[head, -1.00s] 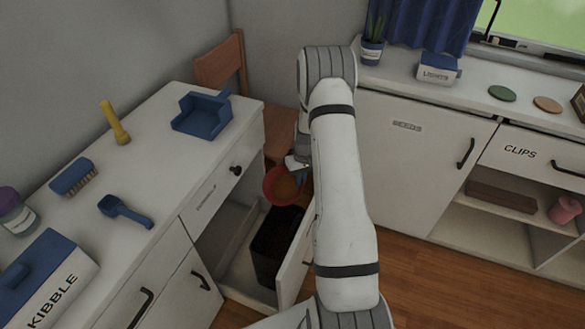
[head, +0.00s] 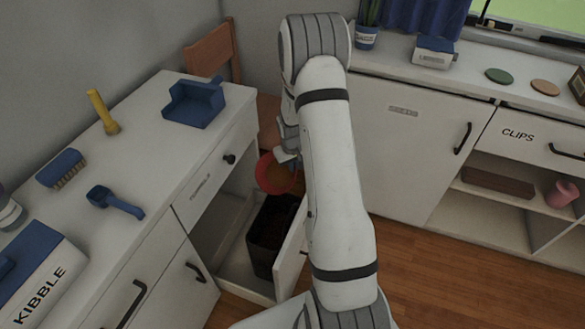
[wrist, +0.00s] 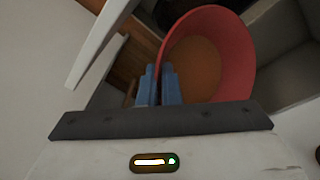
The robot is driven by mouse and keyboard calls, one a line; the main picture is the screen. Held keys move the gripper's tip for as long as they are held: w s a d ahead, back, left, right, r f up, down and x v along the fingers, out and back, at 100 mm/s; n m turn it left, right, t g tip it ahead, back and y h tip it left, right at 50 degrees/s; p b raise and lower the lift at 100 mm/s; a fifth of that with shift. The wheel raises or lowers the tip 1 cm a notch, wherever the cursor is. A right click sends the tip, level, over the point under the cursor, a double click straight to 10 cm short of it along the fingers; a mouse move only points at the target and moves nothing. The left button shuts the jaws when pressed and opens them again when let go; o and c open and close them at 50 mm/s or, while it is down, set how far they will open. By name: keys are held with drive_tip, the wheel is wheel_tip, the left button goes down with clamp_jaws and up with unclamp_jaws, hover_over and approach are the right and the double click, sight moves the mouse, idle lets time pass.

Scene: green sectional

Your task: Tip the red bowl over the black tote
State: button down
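The red bowl (head: 272,175) hangs above the open lower cabinet and shows brown contents inside. It also shows in the wrist view (wrist: 232,50), with brown stuff (wrist: 195,68) filling its inside. My gripper (wrist: 160,72) has its blue fingers close together at the bowl's near rim, and the bowl is held in the air. The fingertips at the rim are partly hidden by the arm in the head view. The black tote (head: 262,238) stands upright inside the open cabinet, below the bowl. Its inside looks dark.
The white counter (head: 150,160) holds a blue scoop (head: 115,203), a brush, a yellow tool and a blue dustpan-like tray (head: 194,103). A wooden chair (head: 212,52) stands behind.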

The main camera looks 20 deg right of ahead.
drive_tip(key=shift+s+a+r+t+h+b, duration=0.4)
drive_tip(key=shift+a+r+t+h+b, duration=0.25)
drive_tip(key=shift+b, duration=4.15)
drive_tip(key=shift+s+a+r+t+h+b, duration=0.55)
drive_tip(key=shift+h+b, duration=0.1)
drive_tip(key=shift+b, duration=3.95)
drive_tip(key=shift+s+a+r+t+h+b, duration=0.35)
drive_tip(key=shift+s+a+t+h+b, duration=0.25)
drive_tip(key=shift+b, duration=2.75)
drive_tip(key=shift+s+a+r+t+h+b, duration=0.35)
drive_tip(key=shift+a+t+h+b, duration=0.25)
drive_tip(key=shift+b, duration=2.7)
drive_tip(key=shift+s+a+t+h, duration=1.6)
drive_tip(key=shift+s+a+h, duration=0.15)
drive_tip(key=shift+a+h, duration=0.25)
drive_tip(key=w+d+r+g+y+p, duration=0.2)
drive_tip(key=w+d+g+y+p, duration=0.1)
drive_tip(key=p, duration=1)
drive_tip(key=shift+w+d+r+y+p, duration=0.15)
drive_tip(key=shift+w+d+y+p, duration=0.2)
drive_tip(key=shift+d, duration=0.3)
